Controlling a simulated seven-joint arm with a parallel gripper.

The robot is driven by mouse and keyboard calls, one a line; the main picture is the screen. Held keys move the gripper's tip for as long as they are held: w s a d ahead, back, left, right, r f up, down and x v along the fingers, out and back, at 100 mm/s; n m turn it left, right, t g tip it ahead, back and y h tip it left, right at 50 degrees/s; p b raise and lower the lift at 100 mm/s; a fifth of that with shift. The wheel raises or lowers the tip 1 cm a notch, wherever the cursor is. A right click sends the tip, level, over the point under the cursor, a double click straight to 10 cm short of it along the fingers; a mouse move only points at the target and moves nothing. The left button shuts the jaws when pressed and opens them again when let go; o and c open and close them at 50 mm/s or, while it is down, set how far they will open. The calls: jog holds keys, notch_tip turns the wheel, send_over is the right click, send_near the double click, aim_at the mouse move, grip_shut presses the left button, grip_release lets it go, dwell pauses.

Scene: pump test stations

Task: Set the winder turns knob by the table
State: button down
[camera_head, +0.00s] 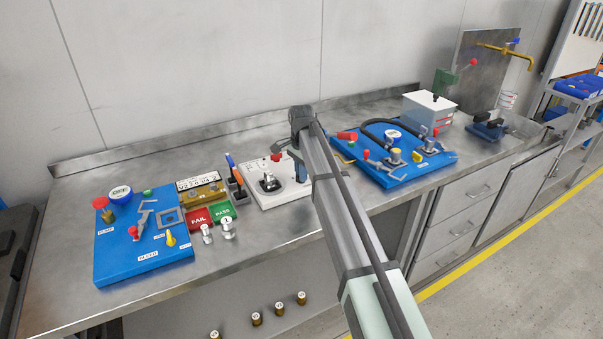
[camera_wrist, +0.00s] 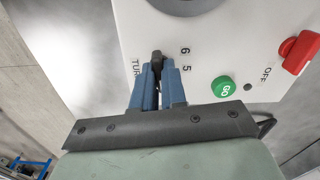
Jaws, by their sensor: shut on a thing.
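The winder is a white box (camera_head: 262,192) on the bench, with a dark round part on top. In the wrist view its white panel (camera_wrist: 215,60) shows the printed digits 6 and 5 and part of a word starting "TUR". My gripper (camera_wrist: 158,78) has its blue fingers closed on a small dark knob (camera_wrist: 157,57) beside these digits. The fingers cover most of the knob, so its pointer and the other digits are hidden. In the head view my gripper (camera_head: 300,172) points down at the winder's right side, partly behind my arm.
The panel has a green GO button (camera_wrist: 223,88) and a red switch (camera_wrist: 300,52) marked OFF. A brass plate (camera_head: 201,186) with small print stands left of the winder, above red FAIL and green PASS pads. Blue boards (camera_head: 120,262) and (camera_head: 395,180) flank the winder.

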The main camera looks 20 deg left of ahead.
jog(key=n, duration=1.3)
jog(key=shift+n, duration=0.4)
dwell(0.4)
jog(key=c, duration=1.2)
grip_release()
jog(key=shift+r, duration=0.1)
notch_tip(320, 180, up, 14)
jog(key=shift+f, duration=0.15)
